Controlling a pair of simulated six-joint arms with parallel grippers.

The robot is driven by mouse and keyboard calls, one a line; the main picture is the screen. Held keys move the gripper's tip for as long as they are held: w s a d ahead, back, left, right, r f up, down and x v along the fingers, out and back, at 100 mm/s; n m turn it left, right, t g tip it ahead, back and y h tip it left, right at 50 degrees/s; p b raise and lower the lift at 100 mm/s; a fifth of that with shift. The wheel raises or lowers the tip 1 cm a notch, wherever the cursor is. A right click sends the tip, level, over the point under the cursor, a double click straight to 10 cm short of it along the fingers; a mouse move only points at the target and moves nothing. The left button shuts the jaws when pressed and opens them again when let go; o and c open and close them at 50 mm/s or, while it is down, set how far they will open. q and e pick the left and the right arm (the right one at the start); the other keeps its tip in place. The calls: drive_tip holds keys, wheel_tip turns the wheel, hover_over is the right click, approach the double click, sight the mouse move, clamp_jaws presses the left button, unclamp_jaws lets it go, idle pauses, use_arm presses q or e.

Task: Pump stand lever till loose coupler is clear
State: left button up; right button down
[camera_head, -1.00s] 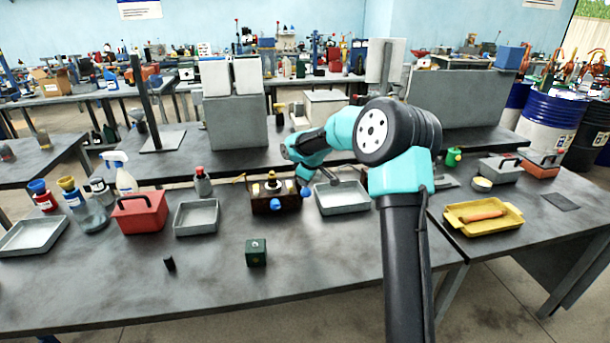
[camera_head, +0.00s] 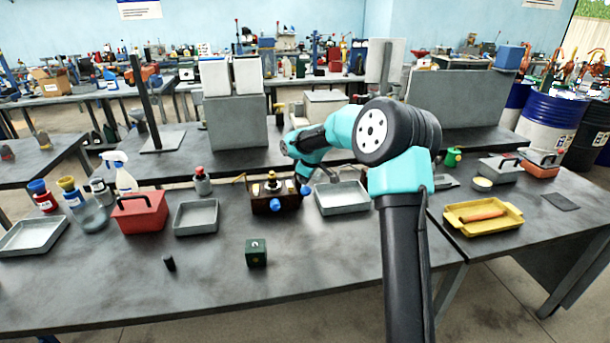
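The brown stand (camera_head: 263,207) sits mid-bench, with a brass and dark fitting (camera_head: 272,183) on top and a blue knob (camera_head: 305,190) at its right end. A thin yellowish rod (camera_head: 240,178) shows at its left. I cannot tell which part is the lever or the loose coupler. My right arm reaches in from the lower right, its wrist bent down just behind and right of the stand. My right gripper (camera_head: 328,174) is small and partly hidden near the stand's right side; its fingers and any contact are unclear. My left gripper is out of view.
Grey trays (camera_head: 343,197) and (camera_head: 196,217) flank the stand. A red box (camera_head: 141,214), bottles (camera_head: 92,214) and another tray stand at left. A green cube (camera_head: 256,252) and a small black cylinder (camera_head: 169,263) are in front. A yellow tray (camera_head: 483,218) is right. The front bench is mostly clear.

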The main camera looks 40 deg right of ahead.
drive_tip(key=shift+w+d+r, duration=0.15)
drive_tip(key=shift+w+r, duration=0.2)
drive_tip(key=shift+r, duration=0.45)
drive_tip(key=shift+w+d+r, duration=0.2)
drive_tip(key=shift+w+r, duration=0.2)
drive_tip(key=shift+r, duration=0.45)
drive_tip(key=shift+w+d+r, duration=0.15)
drive_tip(key=shift+w+r, duration=0.2)
drive_tip(key=shift+r, duration=0.45)
drive_tip(key=shift+r, duration=0.1)
drive_tip(key=shift+w+d+r, duration=0.15)
drive_tip(key=shift+w+r, duration=0.15)
drive_tip(key=shift+r, duration=0.45)
drive_tip(key=shift+w+d+r, duration=0.15)
drive_tip(key=shift+w+r, duration=0.2)
drive_tip(key=shift+r, duration=0.35)
drive_tip(key=shift+w+d+r, duration=0.15)
drive_tip(key=shift+w+r, duration=0.15)
drive_tip(key=shift+r, duration=0.45)
